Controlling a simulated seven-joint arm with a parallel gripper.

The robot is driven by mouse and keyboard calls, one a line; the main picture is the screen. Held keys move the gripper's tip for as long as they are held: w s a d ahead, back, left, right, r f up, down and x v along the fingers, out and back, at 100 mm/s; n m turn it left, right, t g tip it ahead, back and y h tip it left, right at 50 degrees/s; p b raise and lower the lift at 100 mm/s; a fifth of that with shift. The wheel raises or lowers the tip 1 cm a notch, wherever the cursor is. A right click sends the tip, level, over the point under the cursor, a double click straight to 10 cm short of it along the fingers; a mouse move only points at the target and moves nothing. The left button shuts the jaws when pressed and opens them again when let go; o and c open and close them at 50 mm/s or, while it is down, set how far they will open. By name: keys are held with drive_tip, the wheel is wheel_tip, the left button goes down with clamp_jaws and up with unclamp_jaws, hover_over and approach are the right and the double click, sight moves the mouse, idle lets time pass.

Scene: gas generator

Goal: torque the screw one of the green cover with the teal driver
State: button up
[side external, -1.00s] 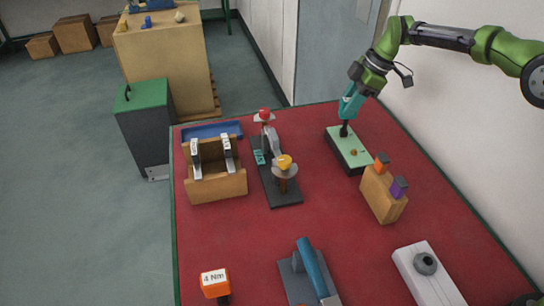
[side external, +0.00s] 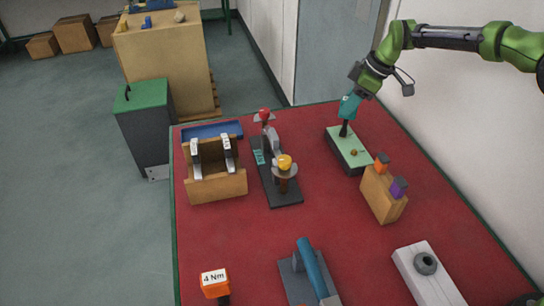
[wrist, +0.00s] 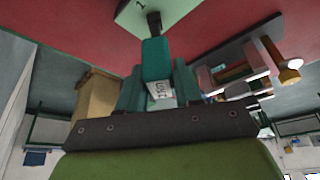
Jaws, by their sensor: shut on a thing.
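The green cover (side external: 350,150) lies on the red table at the back right, on a dark base. A brass screw (side external: 354,153) shows near the middle of its top. My gripper (side external: 350,104) is shut on the teal driver (wrist: 155,62), which it holds upright above the far end of the cover. The driver's dark shaft (side external: 343,129) points down to the cover's far end, and its tip seems to meet the surface. Any screw under the tip is hidden. In the wrist view the cover (wrist: 140,14) shows the digit 1 beside the shaft.
A wooden block (side external: 383,196) with orange and purple handles stands just in front of the cover. A dark fixture (side external: 285,192) with red and yellow knobs is to the left. An orange 4 Nm driver (side external: 215,284) stands at the front left.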

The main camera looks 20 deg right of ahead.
drive_tip(key=shift+m+t+h, duration=0.3)
drive_tip(key=shift+m, duration=0.8)
drive_tip(key=shift+m+t+h, duration=0.4)
drive_tip(key=shift+m+h, duration=0.1)
drive_tip(key=shift+m, duration=1)
drive_tip(key=shift+m, duration=0.3)
drive_tip(key=shift+m+h, duration=0.5)
drive_tip(key=shift+m, duration=0.7)
